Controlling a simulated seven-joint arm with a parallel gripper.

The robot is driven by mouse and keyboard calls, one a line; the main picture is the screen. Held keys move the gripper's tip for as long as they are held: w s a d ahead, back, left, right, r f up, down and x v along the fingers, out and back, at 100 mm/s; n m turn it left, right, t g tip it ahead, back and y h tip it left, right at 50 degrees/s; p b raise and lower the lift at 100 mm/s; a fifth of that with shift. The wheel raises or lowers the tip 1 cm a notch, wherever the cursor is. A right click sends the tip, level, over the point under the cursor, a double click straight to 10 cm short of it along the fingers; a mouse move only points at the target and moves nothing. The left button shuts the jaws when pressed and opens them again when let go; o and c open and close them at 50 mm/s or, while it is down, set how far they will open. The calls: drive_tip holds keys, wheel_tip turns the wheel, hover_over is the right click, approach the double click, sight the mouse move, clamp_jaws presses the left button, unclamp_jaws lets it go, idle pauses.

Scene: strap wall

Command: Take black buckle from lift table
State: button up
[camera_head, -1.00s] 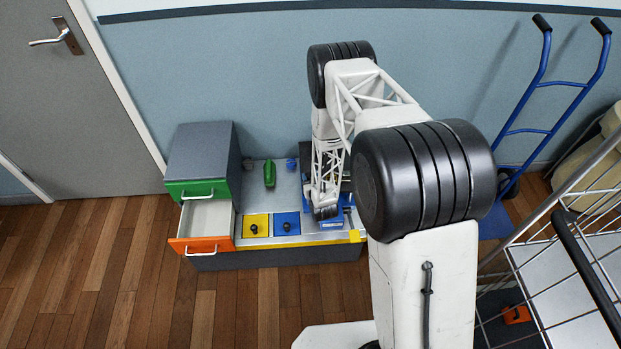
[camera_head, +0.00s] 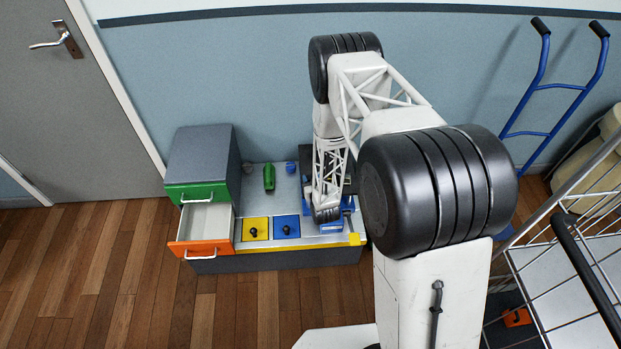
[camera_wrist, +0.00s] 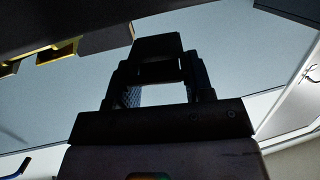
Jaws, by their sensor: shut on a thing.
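In the wrist view my gripper (camera_wrist: 158,92) shows as two dark stepped fingers with textured inner pads. It is shut on a black piece, which I take for the black buckle (camera_wrist: 157,45), at the fingertips. The piece is dark against the light background, and its details do not show. In the head view my arm's wrist hangs over the right part of the workbench (camera_head: 272,239). My fingers and the buckle are hidden there behind my arm.
A cabinet (camera_head: 200,155) with a green drawer and an open orange drawer (camera_head: 202,245) stands at the bench's left. A green bottle-like thing (camera_head: 269,177) and yellow (camera_head: 256,222) and blue (camera_head: 287,219) plates with black knobs sit on the bench. A wire cart (camera_head: 560,255) stands right.

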drive_tip(key=v, duration=1.3)
drive_tip(key=shift+s+a+f, duration=0.25)
drive_tip(key=shift+s, duration=0.25)
